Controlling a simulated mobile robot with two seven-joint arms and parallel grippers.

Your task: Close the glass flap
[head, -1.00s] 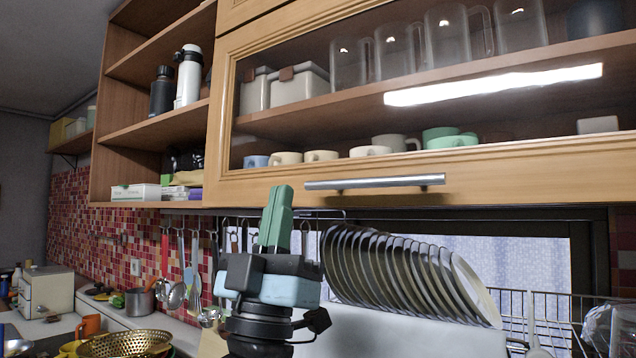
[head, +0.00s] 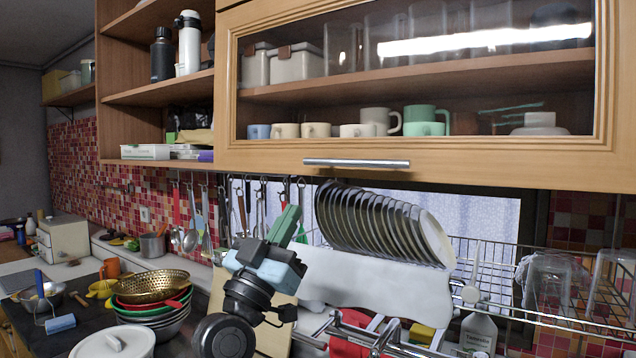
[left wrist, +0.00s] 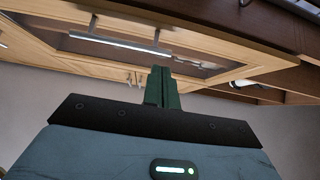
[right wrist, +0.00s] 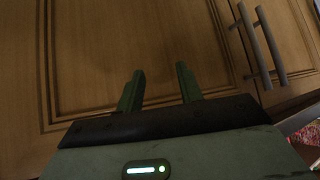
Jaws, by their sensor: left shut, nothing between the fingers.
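The glass flap (head: 450,158) is a wood-framed glass door on the upper cabinet, with a silver bar handle (head: 356,163) along its bottom rail. In the head view it hangs flush or nearly flush across the cabinet front. My left gripper (head: 284,222) is shut and empty, below and left of the handle, apart from the flap. The left wrist view shows its closed green fingers (left wrist: 161,88) pointing up toward the flap's underside and the handle (left wrist: 118,43). My right gripper (right wrist: 160,86) is open and empty, facing wooden cabinet doors; it is outside the head view.
A rack of dark plates (head: 375,225) stands under the cabinet, right of my left gripper. Hanging utensils (head: 190,235) line the wall to the left. A brass colander (head: 150,287) on stacked bowls and a white pot (head: 115,340) stand low left.

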